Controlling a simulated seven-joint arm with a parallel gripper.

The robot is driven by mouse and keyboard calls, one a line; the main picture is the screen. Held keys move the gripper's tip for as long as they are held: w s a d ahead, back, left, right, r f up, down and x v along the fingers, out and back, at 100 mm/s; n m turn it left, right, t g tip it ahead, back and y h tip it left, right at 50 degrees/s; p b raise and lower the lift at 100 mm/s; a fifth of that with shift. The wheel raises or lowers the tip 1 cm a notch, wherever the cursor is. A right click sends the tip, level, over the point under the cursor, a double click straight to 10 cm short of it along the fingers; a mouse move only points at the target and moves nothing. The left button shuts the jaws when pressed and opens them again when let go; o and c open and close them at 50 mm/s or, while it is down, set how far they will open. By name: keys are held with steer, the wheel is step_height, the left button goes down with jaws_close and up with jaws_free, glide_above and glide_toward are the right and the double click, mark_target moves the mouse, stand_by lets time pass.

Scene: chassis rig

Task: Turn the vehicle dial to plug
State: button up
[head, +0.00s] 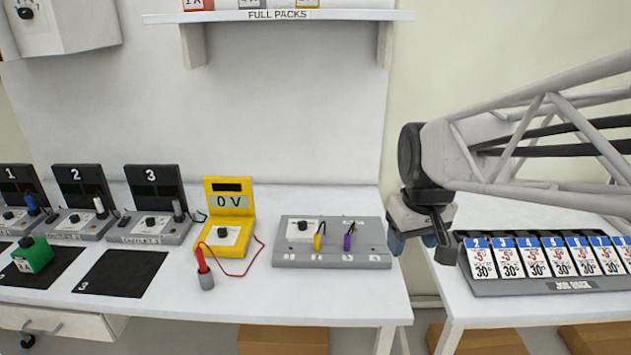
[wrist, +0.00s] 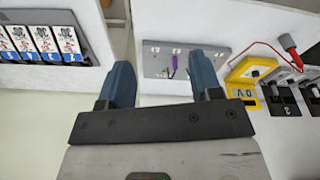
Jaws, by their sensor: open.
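A grey panel (head: 340,262) lies on the white bench, with a black dial (head: 302,226) on a white plate at its left end. The dial's markings are too small to read, so I cannot tell its setting. A yellow lead (head: 318,238) and a purple lead (head: 348,240) stand on the panel right of the dial. My gripper (head: 416,242) is open and empty, just right of the panel, over the gap between benches. In the wrist view the panel (wrist: 155,68) shows beyond my open fingers (wrist: 161,78), with the purple lead; the dial is not clear there.
A yellow meter (head: 240,205) reading 0 V stands left of the panel, with a red probe (head: 206,278) in a grey holder before it. Several grey units with black screens stand farther left. A card rack (head: 545,287) is on the right bench. A shelf (head: 280,15) hangs above.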

steer(key=w+a+n, duration=0.3)
steer(key=w+a, duration=0.1)
steer(key=w, duration=0.8)
steer(key=n+g, duration=0.2)
steer(key=n, duration=0.5)
glide_above(302, 222)
steer(key=f, duration=1.7)
steer(key=shift+s+d+f, duration=0.15)
steer(key=shift+s+d, duration=0.1)
steer(key=shift+s, duration=0.05)
steer(key=shift+w+a+f, duration=0.2)
steer(key=shift+f, duration=0.05)
steer(key=shift+f, duration=0.1)
steer(key=shift+f, duration=3.85)
